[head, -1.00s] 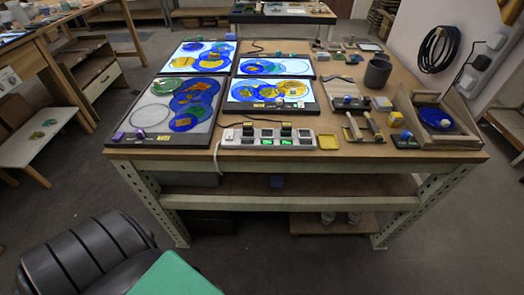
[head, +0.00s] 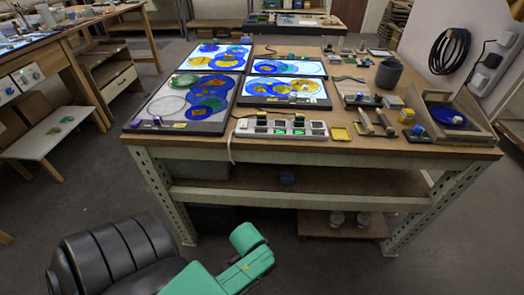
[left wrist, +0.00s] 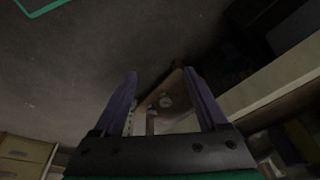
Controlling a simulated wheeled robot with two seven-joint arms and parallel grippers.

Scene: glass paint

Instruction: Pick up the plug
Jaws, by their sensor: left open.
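A white power strip (head: 246,129) with green-lit switches lies along the table's front edge in the head view. Two small dark plugs, a left plug (head: 262,118) and a right plug (head: 299,119), sit at its back row. Which one the task means I cannot tell. My left gripper (left wrist: 160,72) is open and empty in the left wrist view, its two fingers apart above the floor. The lower shelf board with small round items shows beyond the fingers. In the head view my left arm is low in front of the table, and its gripper is not visible. My right gripper is not in view.
The wooden table (head: 340,146) carries lit glass panels (head: 283,92) behind the strip. A yellow square (head: 340,134), wooden-handled tools (head: 366,122) and a wooden tray (head: 470,131) lie to the right. A white cable hangs over the front edge. Floor before the table is clear.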

